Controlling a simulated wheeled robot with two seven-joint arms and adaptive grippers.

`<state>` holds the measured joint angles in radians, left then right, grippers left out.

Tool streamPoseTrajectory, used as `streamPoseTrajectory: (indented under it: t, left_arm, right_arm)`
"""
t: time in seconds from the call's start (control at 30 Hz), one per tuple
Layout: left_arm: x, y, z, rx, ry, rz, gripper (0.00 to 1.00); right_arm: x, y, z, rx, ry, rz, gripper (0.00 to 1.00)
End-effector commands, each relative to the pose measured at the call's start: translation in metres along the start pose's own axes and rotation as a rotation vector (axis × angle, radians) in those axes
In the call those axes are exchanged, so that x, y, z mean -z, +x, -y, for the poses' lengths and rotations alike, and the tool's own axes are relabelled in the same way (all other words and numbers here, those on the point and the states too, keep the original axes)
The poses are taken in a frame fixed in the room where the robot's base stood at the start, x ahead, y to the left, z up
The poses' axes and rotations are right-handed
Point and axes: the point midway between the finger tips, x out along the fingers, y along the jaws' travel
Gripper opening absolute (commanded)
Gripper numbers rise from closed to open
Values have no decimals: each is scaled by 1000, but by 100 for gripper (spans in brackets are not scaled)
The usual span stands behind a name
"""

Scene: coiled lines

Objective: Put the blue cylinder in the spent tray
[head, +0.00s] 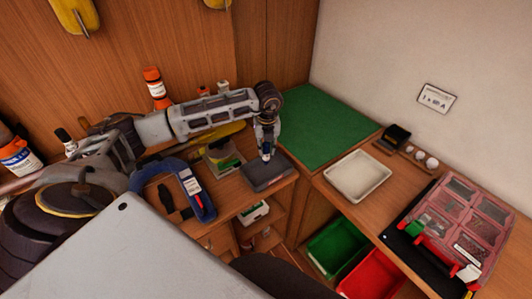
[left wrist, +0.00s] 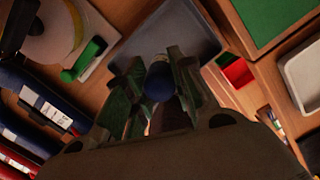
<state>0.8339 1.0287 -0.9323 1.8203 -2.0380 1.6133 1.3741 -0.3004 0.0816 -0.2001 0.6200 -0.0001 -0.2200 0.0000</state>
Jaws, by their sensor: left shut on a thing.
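The blue cylinder (left wrist: 160,82) is between the fingers of my left gripper (left wrist: 155,90) in the left wrist view; only its dark rounded end shows clearly. In the head view my left gripper (head: 266,152) points down over a dark grey tray (head: 270,182) near the bench's front edge. That tray also lies behind the fingers in the left wrist view (left wrist: 150,38). I cannot read a label to tell which tray is the spent tray; a cream tray (head: 357,177) stands further right. My right gripper is not in view.
A blue clamp-like tool (head: 190,190) and a small tray with a green item (head: 228,163) are left of the gripper. A green mat (head: 325,128) lies behind it. Green (head: 337,247) and red (head: 372,275) bins sit below. A red organiser case (head: 465,225) is at right.

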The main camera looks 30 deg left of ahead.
Motion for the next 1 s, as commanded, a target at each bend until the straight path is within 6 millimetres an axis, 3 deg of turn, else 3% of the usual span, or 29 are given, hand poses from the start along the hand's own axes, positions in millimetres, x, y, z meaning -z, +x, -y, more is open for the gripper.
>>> streamPoseTrajectory:
  t: [0.33,0.7,1.0]
  left_arm:
    - [0,2,0,1,0,0,0]
    - [4,33,0,1,-1,0,0]
    - [4,38,0,1,0,0,0]
  right_arm:
    - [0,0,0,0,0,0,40]
    - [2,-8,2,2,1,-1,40]
    - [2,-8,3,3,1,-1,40]
